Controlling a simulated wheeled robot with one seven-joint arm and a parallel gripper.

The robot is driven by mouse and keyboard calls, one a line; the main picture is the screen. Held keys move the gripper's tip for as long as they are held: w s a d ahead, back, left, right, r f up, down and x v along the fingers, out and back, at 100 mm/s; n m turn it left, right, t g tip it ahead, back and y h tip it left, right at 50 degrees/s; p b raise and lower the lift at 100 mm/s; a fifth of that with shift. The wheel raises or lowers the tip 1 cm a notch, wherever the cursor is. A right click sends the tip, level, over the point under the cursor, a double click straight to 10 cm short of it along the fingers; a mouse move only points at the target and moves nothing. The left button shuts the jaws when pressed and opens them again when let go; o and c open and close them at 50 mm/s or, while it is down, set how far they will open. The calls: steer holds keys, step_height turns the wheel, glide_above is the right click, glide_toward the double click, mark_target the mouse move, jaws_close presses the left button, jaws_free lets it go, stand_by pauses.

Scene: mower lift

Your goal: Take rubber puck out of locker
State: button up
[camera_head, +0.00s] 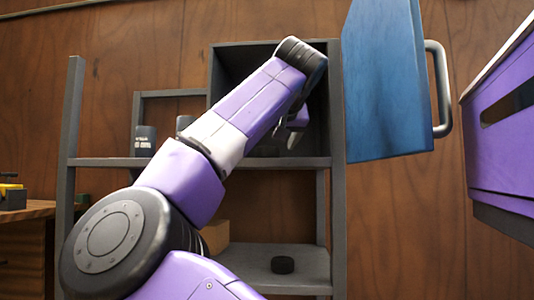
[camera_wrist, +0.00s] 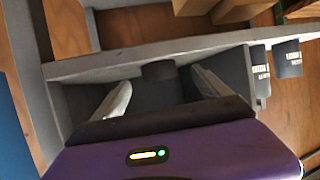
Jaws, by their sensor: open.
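A grey locker (camera_head: 226,62) stands on the upper shelf with its blue door (camera_head: 385,85) swung open to the right. My gripper (camera_head: 290,132) is inside the locker opening, partly hidden by my arm. In the wrist view, my gripper (camera_wrist: 160,90) is open, with its two pale fingers apart. A dark, short round puck (camera_wrist: 158,70) shows between and just beyond the fingertips, by the locker's floor; whether a finger touches it is unclear. In the head view, a dark shape (camera_head: 265,150) low in the locker may be this puck.
Another dark puck (camera_head: 283,264) lies on the lower shelf (camera_head: 245,255), beside a tan block (camera_head: 215,236). Dark cans (camera_head: 145,140) stand left of the locker. A purple cabinet (camera_head: 500,125) is at right. The door and locker walls lie close around my arm.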

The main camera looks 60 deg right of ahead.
mark_target(269, 149)
steer(key=x, duration=0.1)
steer(key=p+x, duration=0.1)
steer(key=x, duration=0.1)
steer(key=r+p+x, duration=0.1)
steer(key=x, duration=0.1)
steer(key=shift+d, duration=0.3)
steer(key=shift+w+d+f, duration=0.25)
steer(key=c, duration=1.4)
steer(key=shift+c, duration=1)
steer(key=shift+r, duration=0.1)
